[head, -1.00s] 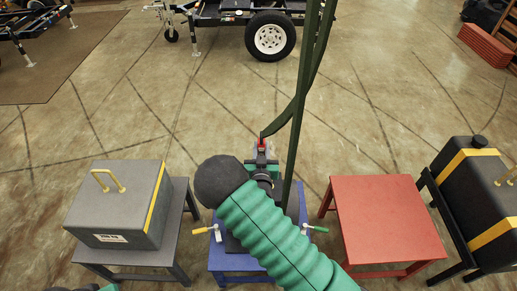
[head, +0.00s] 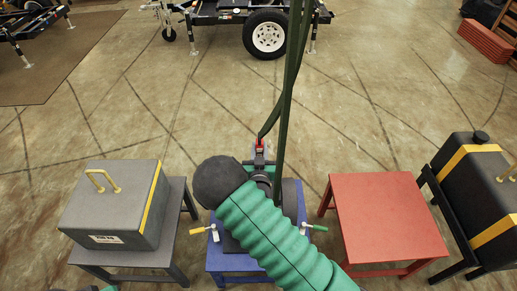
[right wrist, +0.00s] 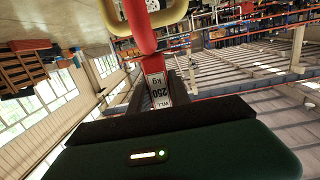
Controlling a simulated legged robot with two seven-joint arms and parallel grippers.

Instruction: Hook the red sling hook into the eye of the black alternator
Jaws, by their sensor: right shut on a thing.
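The red sling hook (head: 259,146) hangs at the lower end of a dark green sling (head: 287,90). My right gripper (head: 258,160) is shut on the hook, above the blue stool (head: 235,262). In the right wrist view the hook (right wrist: 141,28) shows its labelled shank between my dark fingers (right wrist: 165,100). Its curved red end crosses a yellow eye (right wrist: 175,17) at the top edge; I cannot tell whether it passes through. A dark rounded thing (head: 291,200), perhaps the black alternator, is mostly hidden behind my right arm.
A grey box (head: 110,205) with a yellow handle stands on a grey stool at left. A red stool (head: 388,220) at right is empty. A black tank (head: 470,185) with yellow bands stands far right. Two small-handled clamps sit on the blue stool's edges.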

